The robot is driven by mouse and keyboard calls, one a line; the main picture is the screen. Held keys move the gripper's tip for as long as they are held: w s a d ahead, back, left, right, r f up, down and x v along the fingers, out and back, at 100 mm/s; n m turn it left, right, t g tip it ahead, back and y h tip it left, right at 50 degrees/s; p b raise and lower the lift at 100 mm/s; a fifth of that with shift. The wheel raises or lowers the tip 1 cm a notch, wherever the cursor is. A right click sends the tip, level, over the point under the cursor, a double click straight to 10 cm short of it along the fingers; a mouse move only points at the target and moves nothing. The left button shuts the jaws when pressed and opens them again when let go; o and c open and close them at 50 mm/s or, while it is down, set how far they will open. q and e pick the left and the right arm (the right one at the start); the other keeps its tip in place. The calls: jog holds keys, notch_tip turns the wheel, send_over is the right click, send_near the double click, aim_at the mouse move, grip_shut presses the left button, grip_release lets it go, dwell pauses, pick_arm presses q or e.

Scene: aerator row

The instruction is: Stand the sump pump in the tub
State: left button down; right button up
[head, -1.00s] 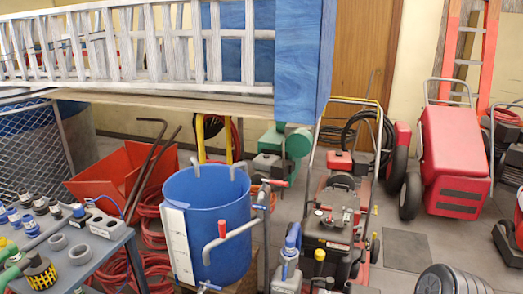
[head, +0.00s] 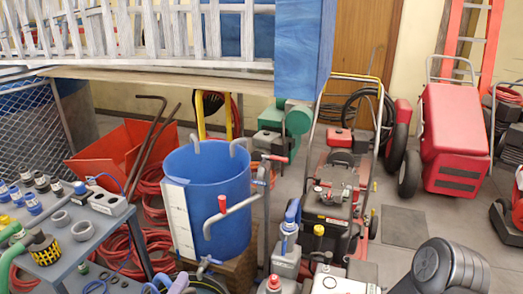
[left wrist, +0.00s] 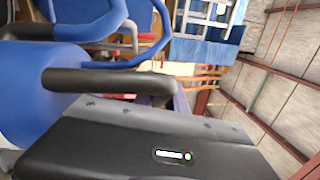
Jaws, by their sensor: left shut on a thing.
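The tub (head: 222,200) is a blue open-topped cylinder with a white panel on its left side. It stands left of centre in the head view, and its inside is mostly hidden. My left gripper (left wrist: 110,75) is in the left wrist view, its dark finger across the picture. It is shut on the sump pump (left wrist: 30,95), a blue rounded body with a thin blue loop, partly cut off at the left edge. In the head view I cannot clearly make out the left gripper or the pump. My right gripper is not in view.
Grey pipes hook over the tub's rim, and a red-handled pipe (head: 228,211) is in front of it. A grey bench (head: 75,255) with fittings stands at left, a red machine (head: 335,190) at right.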

pick_arm(q)
jog(key=n+y, duration=0.1)
jog(key=w+d+n+y, duration=0.1)
jog(key=shift+w+r+t+y, duration=0.2)
jog(key=shift+r+t+y, duration=0.1)
jog(key=shift+y, duration=0.1)
jog(key=shift+w+r+n+y, duration=0.25)
jog(key=shift+n+y, duration=0.15)
jog(key=shift+y, duration=0.2)
jog(key=shift+w+a+r+n+y, duration=0.1)
jog(key=shift+w+r+n+y, duration=0.2)
jog(key=shift+r+y, duration=0.3)
jog(key=shift+a+f+y, duration=0.2)
jog(key=shift+a+y, duration=0.05)
jog(key=shift+y, duration=0.05)
dwell(0.5)
dwell(2.2)
jog(key=w+r, duration=0.3)
jog(key=w, duration=0.5)
dwell(0.3)
